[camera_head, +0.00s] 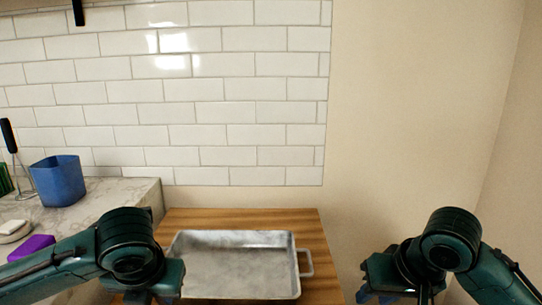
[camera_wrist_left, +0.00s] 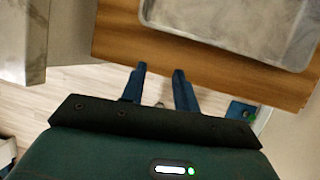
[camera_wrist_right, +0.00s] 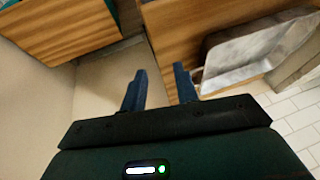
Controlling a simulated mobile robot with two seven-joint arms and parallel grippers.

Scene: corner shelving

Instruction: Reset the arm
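My left arm comes in from the left in the head view, and its gripper (camera_head: 155,296) is low in front of the wooden surface, partly cut off by the bottom edge. In the left wrist view the two blue fingers of the left gripper (camera_wrist_left: 160,76) are apart with nothing between them. My right arm comes in from the right, and its gripper (camera_head: 385,292) hangs low in front of the bare wall, right of the wooden surface. In the right wrist view the fingers of the right gripper (camera_wrist_right: 160,72) are also apart and empty.
A grey metal tray (camera_head: 240,240) with a side handle lies on a wooden surface (camera_head: 318,250). A marble counter (camera_head: 100,192) at left bears a blue container (camera_head: 58,181), a purple item (camera_head: 31,248) and a whisk-like tool (camera_head: 12,148). Walls stand behind and at right.

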